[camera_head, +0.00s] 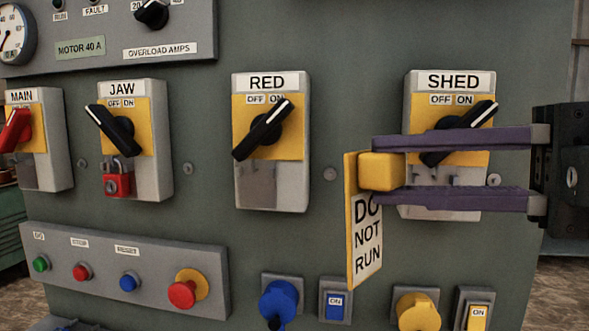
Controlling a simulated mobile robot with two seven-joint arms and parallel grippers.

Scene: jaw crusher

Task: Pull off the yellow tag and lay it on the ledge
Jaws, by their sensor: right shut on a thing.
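The yellow tag (365,230) reads DO NOT RUN and hangs upright, turned at an angle. A yellow block (381,171) is at its top. My right gripper (377,168) comes in from the right and is shut on this block, one purple finger above and one below. The tag is in front of the lower left edge of the SHED switch box (480,90); its gap to the box is hard to judge. The SHED knob (484,112) points to ON, partly behind the upper finger. I cannot make out the ledge. My left gripper is not in view.
To the left are the RED switch box (270,193), the JAW switch (147,175) with a red padlock (117,181), and the MAIN switch (52,165). Below are a button box (140,263), a blue connector (279,300) and a yellow connector (417,311).

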